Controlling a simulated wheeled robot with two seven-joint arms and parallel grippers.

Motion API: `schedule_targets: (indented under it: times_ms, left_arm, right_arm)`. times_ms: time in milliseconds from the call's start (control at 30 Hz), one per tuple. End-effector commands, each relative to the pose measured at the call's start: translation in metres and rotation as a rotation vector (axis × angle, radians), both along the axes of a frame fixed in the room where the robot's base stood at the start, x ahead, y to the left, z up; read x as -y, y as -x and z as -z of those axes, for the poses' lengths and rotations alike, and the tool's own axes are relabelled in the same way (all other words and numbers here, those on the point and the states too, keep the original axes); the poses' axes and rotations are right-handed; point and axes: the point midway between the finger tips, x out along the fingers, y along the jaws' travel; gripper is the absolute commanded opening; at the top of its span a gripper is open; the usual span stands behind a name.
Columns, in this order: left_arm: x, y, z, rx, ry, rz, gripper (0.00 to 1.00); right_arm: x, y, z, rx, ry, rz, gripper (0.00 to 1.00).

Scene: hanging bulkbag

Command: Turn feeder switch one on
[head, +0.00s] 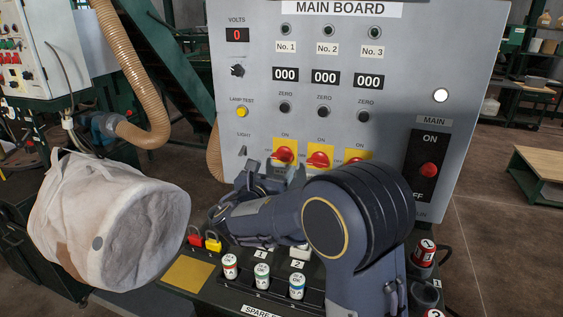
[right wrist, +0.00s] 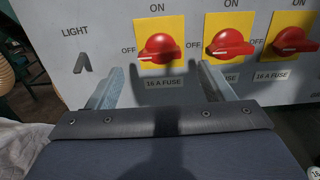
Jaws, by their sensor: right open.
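The leftmost red rotary switch (head: 284,155), in the column under No. 1, sits on a yellow plate on the grey main board (head: 420,60). It also shows in the right wrist view (right wrist: 160,48), where its handle lies roughly level, its marked end toward OFF at the left; ON is printed above. My right gripper (head: 274,169) is in front of and slightly below this switch. In the right wrist view its two fingers (right wrist: 160,72) are apart and empty, one on each side of the switch's plate. I cannot see them touching the switch. My left gripper is not in view.
Two similar red switches, the middle one (right wrist: 231,43) and the right one (right wrist: 293,41), stand close on the right. A main switch (head: 428,170) is farther right. A white cloth bag (head: 110,220) hangs at the left. Small cans (head: 262,276) and padlocks (head: 213,242) occupy the shelf below.

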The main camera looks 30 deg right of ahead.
Motion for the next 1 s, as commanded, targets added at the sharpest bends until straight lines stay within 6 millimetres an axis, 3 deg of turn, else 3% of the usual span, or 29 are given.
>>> schedule_targets:
  times_ms: [300, 700, 1000]
  left_arm:
    - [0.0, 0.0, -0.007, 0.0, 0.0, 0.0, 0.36]
    - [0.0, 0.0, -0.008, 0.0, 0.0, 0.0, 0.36]
    - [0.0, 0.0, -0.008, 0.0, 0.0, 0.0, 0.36]
  right_arm:
    - [0.038, -0.031, -0.001, 0.001, -0.003, 0.003, 0.75]
    - [0.045, -0.037, 0.001, 0.0, -0.006, 0.001, 0.75]
    - [0.045, -0.037, 0.001, 0.001, -0.007, 0.001, 0.37]
